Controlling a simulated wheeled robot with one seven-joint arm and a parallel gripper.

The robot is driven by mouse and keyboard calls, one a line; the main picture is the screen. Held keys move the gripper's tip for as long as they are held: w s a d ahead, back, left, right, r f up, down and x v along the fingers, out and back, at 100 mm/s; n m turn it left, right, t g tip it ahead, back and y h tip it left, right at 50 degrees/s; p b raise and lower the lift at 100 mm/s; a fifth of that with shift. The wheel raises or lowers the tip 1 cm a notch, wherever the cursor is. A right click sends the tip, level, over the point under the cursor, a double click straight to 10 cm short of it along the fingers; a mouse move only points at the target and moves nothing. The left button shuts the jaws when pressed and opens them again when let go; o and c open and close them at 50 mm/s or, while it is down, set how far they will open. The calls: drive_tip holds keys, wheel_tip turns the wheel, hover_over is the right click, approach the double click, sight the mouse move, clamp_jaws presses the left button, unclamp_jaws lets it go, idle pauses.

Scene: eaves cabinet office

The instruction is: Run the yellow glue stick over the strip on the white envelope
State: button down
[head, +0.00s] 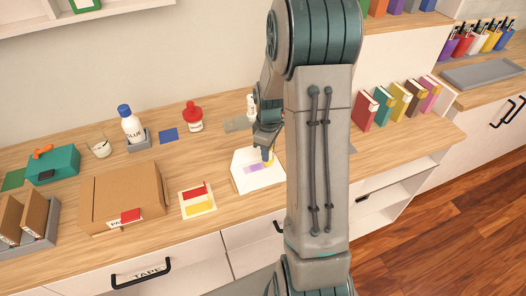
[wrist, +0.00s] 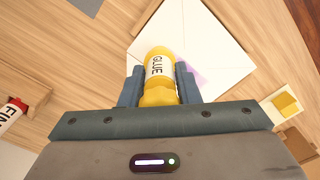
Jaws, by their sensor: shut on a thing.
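My gripper (wrist: 160,75) is shut on the yellow glue stick (wrist: 159,67), which has a white GLUE label and sits between the two fingers. In the head view my gripper (head: 267,143) is over the far right part of the white envelope (head: 243,182). The envelope lies on the wooden counter and also shows in the wrist view (wrist: 219,42). A purple strip (head: 254,168) runs across it, partly hidden behind the fingers in the wrist view (wrist: 199,74). The stick's far end is over the envelope near the strip; I cannot tell whether it touches.
A card with red and yellow patches (head: 198,200) and a cardboard box (head: 122,196) are left of the envelope. A white glue bottle (head: 131,126) and a red-capped bottle (head: 193,118) stand behind. Upright books (head: 397,101) are right of my arm.

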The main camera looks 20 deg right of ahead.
drive_tip(key=shift+d+r, duration=0.1)
drive_tip(key=shift+d, duration=0.3)
wheel_tip(320, 180, up, 3)
drive_tip(key=shift+s+a+r+p, duration=0.1)
drive_tip(key=shift+a+r+p, duration=0.1)
drive_tip(key=shift+p, duration=0.8)
drive_tip(key=shift+d+r+p, duration=0.15)
drive_tip(key=shift+r+p, duration=1.4)
drive_tip(key=shift+r, duration=0.7)
